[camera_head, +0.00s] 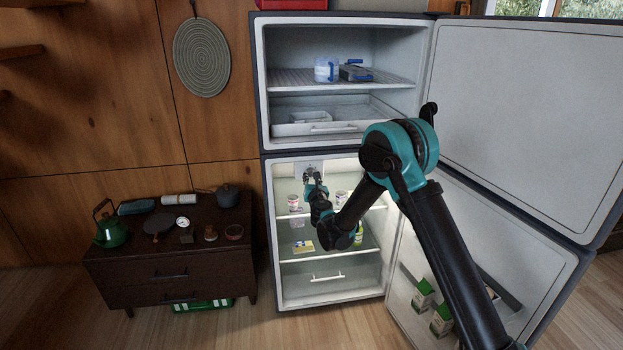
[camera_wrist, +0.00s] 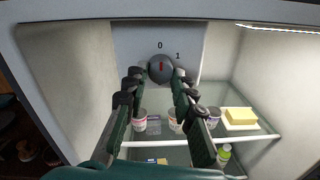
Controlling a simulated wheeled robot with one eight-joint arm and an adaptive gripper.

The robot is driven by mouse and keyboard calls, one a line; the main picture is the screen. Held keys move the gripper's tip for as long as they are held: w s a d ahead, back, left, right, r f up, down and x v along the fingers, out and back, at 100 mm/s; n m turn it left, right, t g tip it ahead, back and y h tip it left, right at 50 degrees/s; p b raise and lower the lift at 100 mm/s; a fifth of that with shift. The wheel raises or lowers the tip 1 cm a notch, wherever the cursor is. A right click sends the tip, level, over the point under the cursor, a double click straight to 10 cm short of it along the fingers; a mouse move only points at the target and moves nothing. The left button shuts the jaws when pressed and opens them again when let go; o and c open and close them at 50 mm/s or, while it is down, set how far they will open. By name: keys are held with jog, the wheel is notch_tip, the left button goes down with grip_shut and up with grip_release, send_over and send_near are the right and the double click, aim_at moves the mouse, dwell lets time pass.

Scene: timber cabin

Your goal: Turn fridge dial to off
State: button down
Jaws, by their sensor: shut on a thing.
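The fridge dial (camera_wrist: 160,65) is a dark round knob on a pale panel (camera_wrist: 130,42) at the back top of the lower compartment. Its red mark stands about upright, toward the "0" above it; a "1" is printed at upper right. My gripper (camera_wrist: 162,76) has one finger on each side of the dial and is shut on it. In the head view, my gripper (camera_head: 311,175) reaches into the lower fridge compartment at the pale panel (camera_head: 300,165), and its fingers hide most of the dial there.
Both fridge doors stand open; the upper door (camera_head: 530,110) and lower door (camera_head: 550,262) are to the right of my arm. Jars (camera_wrist: 140,121) and a yellow block (camera_wrist: 241,116) sit on the shelf below the gripper. A dark cabinet (camera_head: 165,259) stands at left.

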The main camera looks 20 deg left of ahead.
jog(key=c, duration=1.3)
grip_release()
jog(key=shift+o, duration=0.2)
jog(key=v, duration=1.2)
